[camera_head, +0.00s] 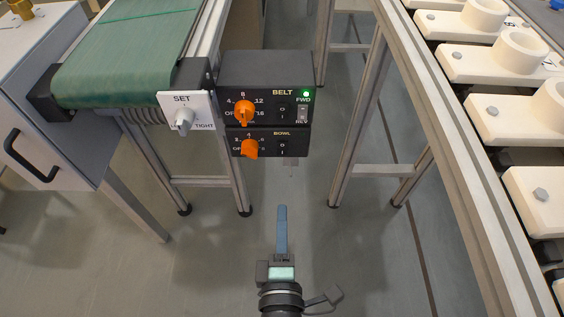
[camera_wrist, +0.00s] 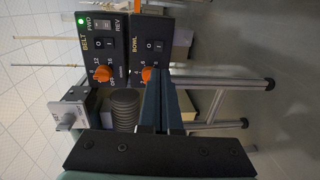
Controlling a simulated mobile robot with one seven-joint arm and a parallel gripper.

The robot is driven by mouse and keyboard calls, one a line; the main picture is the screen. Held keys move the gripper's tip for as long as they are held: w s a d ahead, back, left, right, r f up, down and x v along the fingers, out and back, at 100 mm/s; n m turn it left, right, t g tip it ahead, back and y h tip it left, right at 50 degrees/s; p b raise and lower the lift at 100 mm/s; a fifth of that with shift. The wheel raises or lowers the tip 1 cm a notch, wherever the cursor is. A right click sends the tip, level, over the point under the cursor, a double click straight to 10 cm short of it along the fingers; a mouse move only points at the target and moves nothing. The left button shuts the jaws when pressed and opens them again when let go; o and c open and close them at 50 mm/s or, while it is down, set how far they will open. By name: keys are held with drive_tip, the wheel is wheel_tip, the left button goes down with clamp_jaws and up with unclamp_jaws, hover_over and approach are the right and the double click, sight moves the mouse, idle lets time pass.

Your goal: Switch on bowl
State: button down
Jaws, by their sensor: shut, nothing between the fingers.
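The black BOWL box (camera_head: 268,142) hangs below the BELT box, with an orange knob (camera_head: 250,149) on its left and a black rocker switch (camera_head: 282,146) marked O and I on its right. Which way the rocker is tipped is too small to tell. In the wrist view the picture is turned sideways; the BOWL rocker (camera_wrist: 154,45) and orange knob (camera_wrist: 147,74) show beyond my fingers. My gripper (camera_head: 282,209) is shut and empty, its blue fingers pointing at the boxes from below in the head view, apart from them. The fingers (camera_wrist: 164,82) partly cover the box's lower edge in the wrist view.
The BELT box (camera_head: 266,82) has its own orange knob (camera_head: 244,111), rocker (camera_head: 282,109), FWD/REV switch (camera_head: 302,114) and lit green lamp (camera_head: 306,94). A grey SET dial (camera_head: 184,120) sits left. Table legs (camera_head: 356,110) stand right. Floor before the boxes is clear.

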sight(283, 153)
drive_tip(key=w+b, duration=0.2)
drive_tip(key=w, duration=0.2)
drive_tip(key=w+f+b, duration=0.1)
drive_tip(key=w+b, duration=0.1)
drive_tip(key=w, duration=0.2)
drive_tip(key=w+b, duration=0.2)
drive_tip(key=w, duration=0.2)
drive_tip(key=shift+w+f, duration=0.25)
drive_tip(key=shift+f, duration=0.15)
drive_tip(key=shift+w+b, duration=0.3)
drive_tip(key=shift+w, duration=0.3)
drive_tip(key=shift+r, duration=0.1)
